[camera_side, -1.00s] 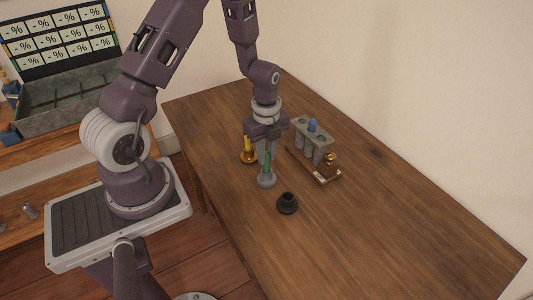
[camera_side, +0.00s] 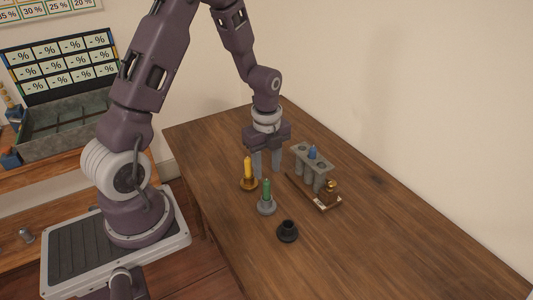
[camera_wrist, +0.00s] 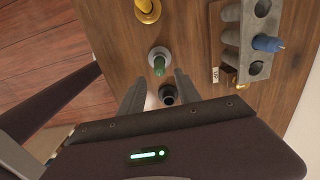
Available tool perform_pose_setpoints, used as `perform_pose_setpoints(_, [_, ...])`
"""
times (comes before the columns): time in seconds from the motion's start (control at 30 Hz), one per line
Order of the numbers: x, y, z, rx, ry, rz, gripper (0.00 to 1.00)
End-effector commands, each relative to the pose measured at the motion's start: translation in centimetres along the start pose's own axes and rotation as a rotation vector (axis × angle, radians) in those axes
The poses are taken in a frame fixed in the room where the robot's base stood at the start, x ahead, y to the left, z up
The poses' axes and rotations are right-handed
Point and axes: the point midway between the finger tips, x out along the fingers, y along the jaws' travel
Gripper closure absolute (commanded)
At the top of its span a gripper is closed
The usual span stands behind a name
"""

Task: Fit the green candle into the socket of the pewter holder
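The green candle (camera_side: 266,188) stands upright in the grey pewter holder (camera_side: 266,208) on the table. In the wrist view the candle (camera_wrist: 159,66) and the holder's rim (camera_wrist: 153,52) show just beyond my fingers. My gripper (camera_side: 265,172) is open and empty, its two grey fingers spread, above and behind the candle in the side view. In the wrist view my gripper's fingers (camera_wrist: 158,84) are apart with nothing held between them. How deep the candle sits in the socket is hidden by the holder.
A yellow candle in a brass holder (camera_side: 249,183) stands to the left. An empty black holder (camera_side: 288,231) stands in front. A grey rack (camera_side: 314,167) with a blue candle (camera_side: 312,151) and a small brass object (camera_side: 330,189) are to the right. The table's right side is clear.

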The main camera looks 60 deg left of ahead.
Motion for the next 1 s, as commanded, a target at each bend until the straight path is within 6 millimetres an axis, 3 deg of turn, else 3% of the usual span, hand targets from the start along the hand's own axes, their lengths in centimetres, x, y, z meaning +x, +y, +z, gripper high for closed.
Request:
perform_pose_setpoints(0.13, [-3.9, -0.1, 0.1, -0.001, -0.003, -0.005, 0.6])
perform_pose_setpoints(0.33, [-6.6, 0.0, 0.0, -0.005, -0.002, -0.002, 0.6])
perform_pose_setpoints(0.47, [-10.2, 0.8, -1.5, -0.152, -0.023, -0.055, 0.6])
perform_pose_setpoints(0.57, [-15.5, 3.2, -4.3, -0.44, -0.023, -0.157, 0.6])
perform_pose_setpoints(0.7, [-21.2, 9.0, -8.4, -0.924, 0.084, -0.31, 0.6])
perform_pose_setpoints(0.83, [-23.3, 14.2, -10.7, -1.289, 0.248, -0.378, 0.6])
perform_pose_setpoints(1.0, [-23.7, 17.2, -11.7, -1.514, 0.374, -0.383, 0.6])
